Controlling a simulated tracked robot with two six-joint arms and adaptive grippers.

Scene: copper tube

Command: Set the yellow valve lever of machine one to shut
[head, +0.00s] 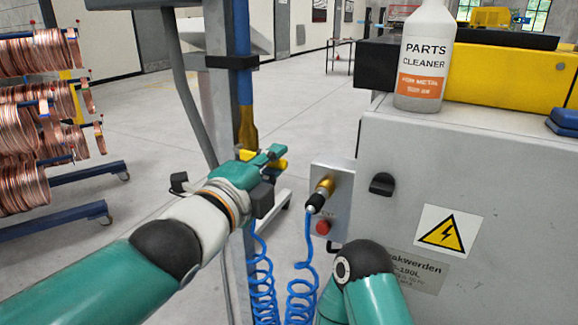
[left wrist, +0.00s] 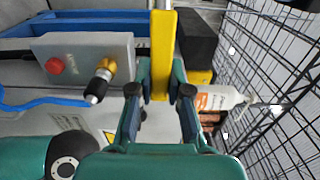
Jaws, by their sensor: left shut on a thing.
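The yellow valve lever (left wrist: 161,55) runs down the middle of the left wrist view, its lower end between the two fingers. My left gripper (left wrist: 161,88) is shut on it. In the head view the left gripper (head: 268,160) is beside the upright blue pipe, with small yellow parts of the lever (head: 281,164) showing around its fingers. The gripper hides most of the lever and the valve there, so its exact angle to the pipe is hard to tell. My right arm shows at the bottom of the head view, but its gripper does not.
Right of the left gripper is a grey box with a red button (head: 323,227) and a brass fitting (head: 325,187). Blue coiled hoses (head: 300,290) hang below. A cleaner bottle (head: 424,60) stands on the grey cabinet (head: 480,160). Copper coils (head: 35,115) are far left.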

